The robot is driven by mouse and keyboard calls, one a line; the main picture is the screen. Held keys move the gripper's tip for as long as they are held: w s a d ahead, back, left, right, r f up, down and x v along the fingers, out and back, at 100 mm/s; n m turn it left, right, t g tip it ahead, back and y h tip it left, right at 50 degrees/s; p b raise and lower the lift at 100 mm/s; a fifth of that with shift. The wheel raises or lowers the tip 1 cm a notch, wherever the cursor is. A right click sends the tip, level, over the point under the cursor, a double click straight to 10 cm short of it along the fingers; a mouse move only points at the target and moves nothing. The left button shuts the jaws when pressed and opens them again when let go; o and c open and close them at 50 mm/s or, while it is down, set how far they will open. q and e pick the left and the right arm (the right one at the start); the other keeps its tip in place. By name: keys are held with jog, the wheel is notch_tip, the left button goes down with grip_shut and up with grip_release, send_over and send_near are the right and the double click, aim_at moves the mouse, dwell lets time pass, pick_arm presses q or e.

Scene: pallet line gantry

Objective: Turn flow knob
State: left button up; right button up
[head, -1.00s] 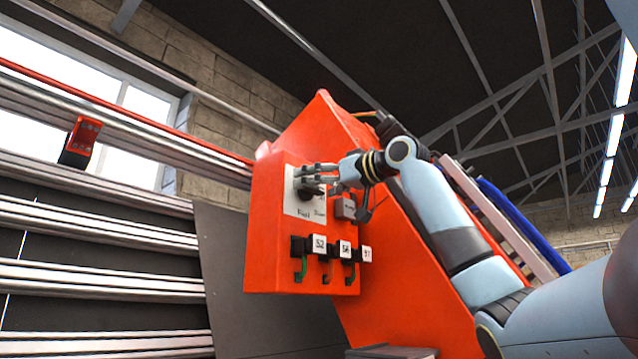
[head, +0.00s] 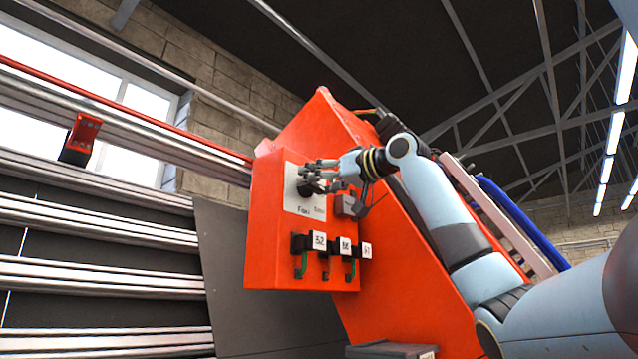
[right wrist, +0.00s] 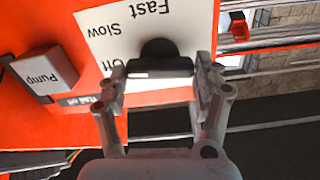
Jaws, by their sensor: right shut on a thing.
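The flow knob is a black knob (right wrist: 160,62) with a white line along its grip bar, on a white label plate (right wrist: 150,20) in the right wrist view. The plate reads "Fast" and "Slow", with a partly covered word beside the knob. In the head view the knob (head: 304,186) is partly hidden behind my fingers. My right gripper (head: 316,176) reaches it from the right. In the right wrist view my right gripper (right wrist: 160,75) has a finger at each end of the bar and is shut on it. My left gripper is not in view.
A grey block (right wrist: 44,74) marked "Pump" sits beside the plate on the orange box (head: 275,265). Below the plate are several numbered tags (head: 345,247) with green and red hooks. Metal rails (head: 100,225) run along the left.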

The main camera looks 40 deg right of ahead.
jog(key=m+b, duration=0.1)
jog(key=m, duration=0.7)
jog(key=shift+d+f, duration=0.1)
jog(key=shift+d, duration=0.05)
jog(key=m+b, duration=0.1)
jog(key=m, duration=0.3)
jog(key=shift+m, duration=0.3)
jog(key=shift+f+m+b, duration=0.1)
jog(key=shift+m+b, duration=0.7)
jog(key=shift+m, duration=1.1)
jog(key=o, duration=1.2)
jog(key=shift+d, duration=0.1)
